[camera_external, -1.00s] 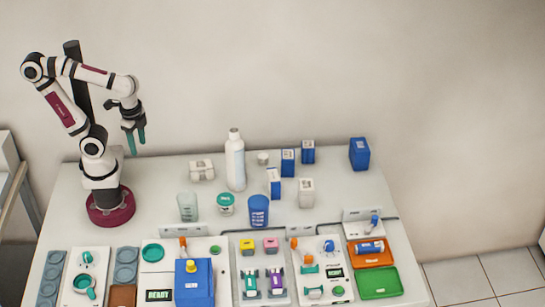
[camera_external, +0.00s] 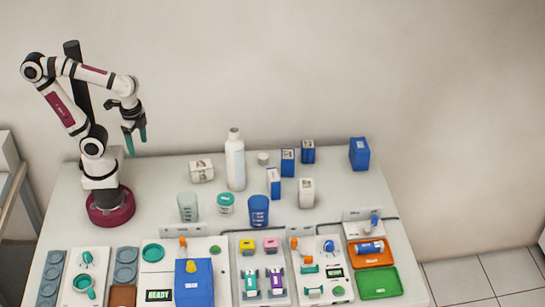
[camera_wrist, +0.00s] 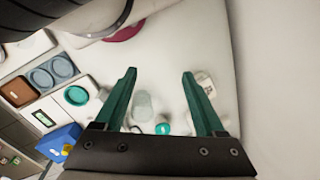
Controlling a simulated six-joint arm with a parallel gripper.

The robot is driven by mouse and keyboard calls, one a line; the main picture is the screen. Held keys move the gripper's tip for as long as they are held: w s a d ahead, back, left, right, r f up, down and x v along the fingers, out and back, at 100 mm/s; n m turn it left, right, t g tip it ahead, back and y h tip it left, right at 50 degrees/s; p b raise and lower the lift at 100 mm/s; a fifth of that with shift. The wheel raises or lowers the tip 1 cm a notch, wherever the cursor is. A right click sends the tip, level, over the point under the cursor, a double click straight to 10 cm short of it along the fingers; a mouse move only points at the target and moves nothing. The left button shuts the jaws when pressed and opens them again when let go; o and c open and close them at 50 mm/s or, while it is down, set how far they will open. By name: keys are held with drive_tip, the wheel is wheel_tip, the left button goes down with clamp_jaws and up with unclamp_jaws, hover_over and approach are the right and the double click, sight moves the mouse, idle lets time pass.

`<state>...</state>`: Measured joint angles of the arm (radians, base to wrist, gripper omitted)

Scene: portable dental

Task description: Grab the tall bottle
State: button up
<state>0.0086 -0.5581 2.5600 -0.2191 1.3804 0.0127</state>
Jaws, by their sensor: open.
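The tall bottle (camera_external: 235,162) is white and stands upright near the back middle of the table in the external view. I cannot make it out in the wrist view. My gripper (camera_external: 135,143) has teal fingers and hangs in the air to the left of the bottle, well apart from it. In the wrist view my gripper (camera_wrist: 159,82) has its two fingers spread with nothing held between them.
A white box (camera_external: 201,170) stands left of the bottle. A clear cup (camera_external: 188,207), a teal-lidded jar (camera_external: 226,204) and a blue cup (camera_external: 258,211) stand in front. Blue boxes (camera_external: 288,162) stand to its right. Trays and devices fill the table's front.

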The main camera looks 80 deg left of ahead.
drive_tip(key=o, duration=0.4)
drive_tip(key=shift+c, duration=0.2)
drive_tip(key=w+d+r+n+g+h, duration=0.1)
drive_tip(key=w+d+n+h, duration=0.4)
drive_tip(key=w+n, duration=0.35)
drive_tip(key=n+t+h, duration=0.8)
drive_tip(key=n, duration=1.4)
hover_over(240, 163)
drive_tip(key=s+a, duration=0.1)
drive_tip(key=a, duration=0.1)
drive_tip(key=f, duration=0.5)
drive_tip(key=shift+s+a+f, duration=0.1)
drive_tip(key=shift+s+f, duration=0.1)
drive_tip(key=shift+f, duration=0.1)
drive_tip(key=shift+t, duration=0.4)
wheel_tip(240, 163, down, 8)
drive_tip(key=shift+a+r, duration=0.1)
drive_tip(key=shift+r, duration=0.05)
drive_tip(key=shift+x, duration=0.9)
drive_tip(key=shift+w+d, duration=0.35)
drive_tip(key=shift+w, duration=0.05)
